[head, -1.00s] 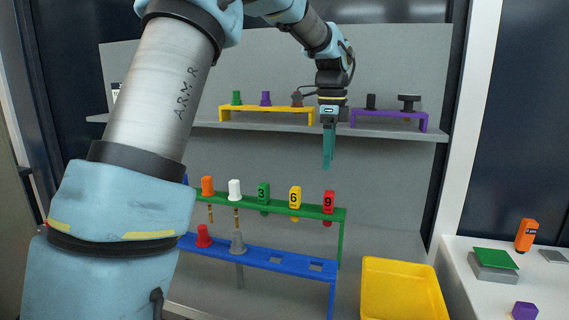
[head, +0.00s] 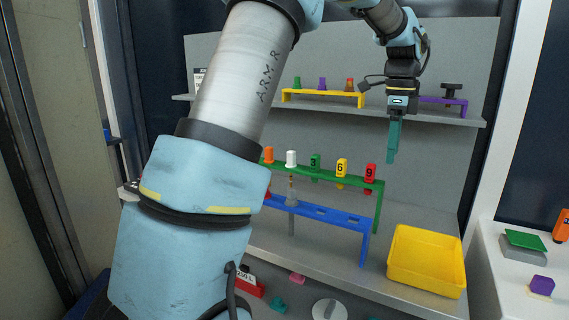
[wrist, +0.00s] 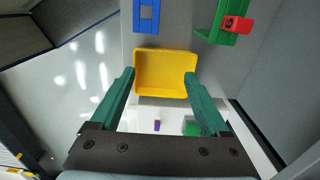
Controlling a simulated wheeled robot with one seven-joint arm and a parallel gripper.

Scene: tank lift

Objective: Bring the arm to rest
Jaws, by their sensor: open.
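My gripper (head: 393,160) hangs from my arm with its teal fingers pointing down, in front of the back panel and to the right of the green rack. In the wrist view my gripper (wrist: 160,100) has its two fingers spread wide with nothing between them that it holds. The yellow bin (wrist: 165,54) shows below and beyond the fingertips there. My arm is raised and bent across the left and top of the head view.
The green rack (head: 378,205) holds several coloured, partly numbered pieces. A blue rack (head: 340,218) stands below it. The yellow bin (head: 427,283) is at lower right. The upper shelf (head: 385,112) carries yellow (head: 325,95) and purple (head: 463,104) stands. A white counter (head: 500,270) lies right.

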